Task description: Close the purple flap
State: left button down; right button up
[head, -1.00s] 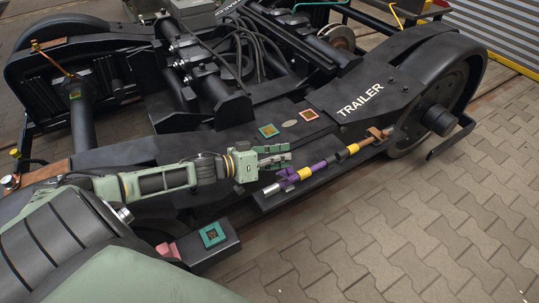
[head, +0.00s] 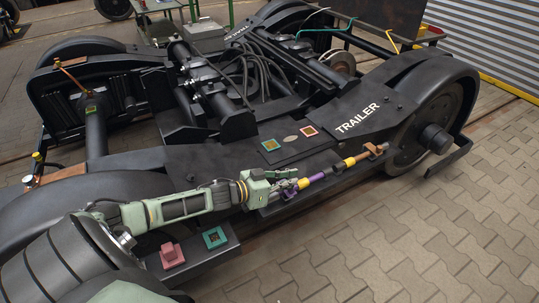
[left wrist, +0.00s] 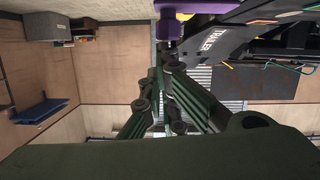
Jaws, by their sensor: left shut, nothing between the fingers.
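Another purple bit shows just beyond my fingers. In the left wrist view a purple part (left wrist: 172,22) fills the top middle, just beyond my fingertips. My left gripper (head: 293,184) is shut and empty, close beside the near end of the rod. It also shows in the left wrist view (left wrist: 156,76). I cannot tell whether its fingertips touch the purple part. The gripper hides part of the rod. My right gripper is in neither view.
The black bogie frame (head: 225,157) marked TRAILER spreads behind the rod, with a wheel (head: 425,125) at right. A low black box (head: 190,257) carries a red block (head: 172,256) and a green square (head: 214,238). The paved floor at right is clear.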

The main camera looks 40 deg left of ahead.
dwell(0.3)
pick_arm(q)
jog(key=v, duration=1.2)
